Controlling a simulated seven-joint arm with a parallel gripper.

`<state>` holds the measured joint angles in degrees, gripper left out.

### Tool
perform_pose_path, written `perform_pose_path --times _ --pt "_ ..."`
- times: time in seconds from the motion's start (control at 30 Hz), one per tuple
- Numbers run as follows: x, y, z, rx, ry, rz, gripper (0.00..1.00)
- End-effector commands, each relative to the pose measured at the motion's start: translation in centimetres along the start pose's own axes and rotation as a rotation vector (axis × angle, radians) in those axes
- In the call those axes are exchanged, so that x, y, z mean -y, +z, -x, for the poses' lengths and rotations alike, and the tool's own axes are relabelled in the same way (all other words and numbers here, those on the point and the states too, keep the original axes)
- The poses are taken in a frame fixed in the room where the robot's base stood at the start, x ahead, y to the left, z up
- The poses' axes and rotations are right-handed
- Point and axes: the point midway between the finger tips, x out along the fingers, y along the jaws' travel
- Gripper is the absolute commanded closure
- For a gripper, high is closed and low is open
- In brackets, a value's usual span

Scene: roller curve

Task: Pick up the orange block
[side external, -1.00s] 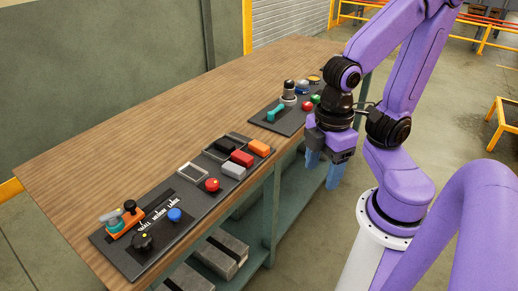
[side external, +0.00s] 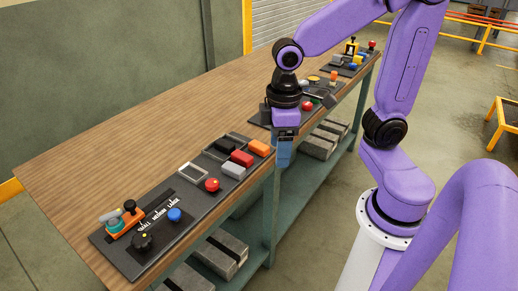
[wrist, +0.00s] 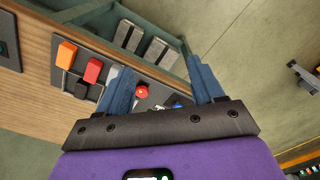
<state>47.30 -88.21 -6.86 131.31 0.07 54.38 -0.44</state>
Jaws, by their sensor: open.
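The orange block (side external: 258,147) lies at the far right end of the near dark panel (side external: 190,228), close to the table's front edge. In the wrist view the orange block (wrist: 67,53) is at the upper left, outside the fingers. My gripper (side external: 283,158) is open and empty, pointing down just right of the orange block, at the table's front edge. In the wrist view its two blue fingers (wrist: 165,85) stand wide apart, with a red knob and the floor showing between them. I cannot tell its exact height above the block.
A red block (side external: 242,158), a grey block (side external: 233,170) and a black block (side external: 224,145) sit close by the orange one. A red knob (side external: 212,184) and a blue knob (side external: 174,215) are on the same panel. Bare wooden tabletop (side external: 130,140) lies behind it.

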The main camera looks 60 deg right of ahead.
Motion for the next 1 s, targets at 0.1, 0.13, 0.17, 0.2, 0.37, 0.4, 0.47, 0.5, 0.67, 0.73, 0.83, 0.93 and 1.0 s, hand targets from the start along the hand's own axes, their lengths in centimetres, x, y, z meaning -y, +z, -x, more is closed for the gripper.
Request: perform_pose_path --times 0.1,0.13,0.17,0.2,0.37,0.4,0.47,0.5,0.67,0.73,0.83,0.93,1.0 --pt "-3.5 -2.1 0.1 0.005 0.003 -0.134 0.33" --pt "-4.3 -2.5 0.1 0.005 0.003 -0.166 0.33" --pt "-5.3 -2.9 0.1 0.006 0.004 -0.199 0.33" --pt "-6.6 -3.3 0.2 0.006 0.005 -0.242 0.33" --pt "-12.0 -4.4 0.1 0.012 0.007 -0.415 0.33" --pt "-13.4 -4.5 0.1 0.013 0.007 -0.457 0.33" --pt "-15.6 -4.5 0.0 0.014 0.008 -0.523 0.33" --pt "-17.0 -4.4 -0.1 0.015 0.008 -0.565 0.33" --pt "-22.0 -3.4 -0.4 0.019 0.008 -0.709 0.33" --pt "-23.5 -3.0 -0.5 0.019 0.008 -0.754 0.33" --pt "-25.0 -2.4 -0.6 0.019 0.009 -0.796 0.33" --pt "-25.6 -2.1 -0.8 0.021 0.008 -0.815 0.33" --pt "-25.7 -2.0 -1.4 0.022 0.008 -0.818 0.33"
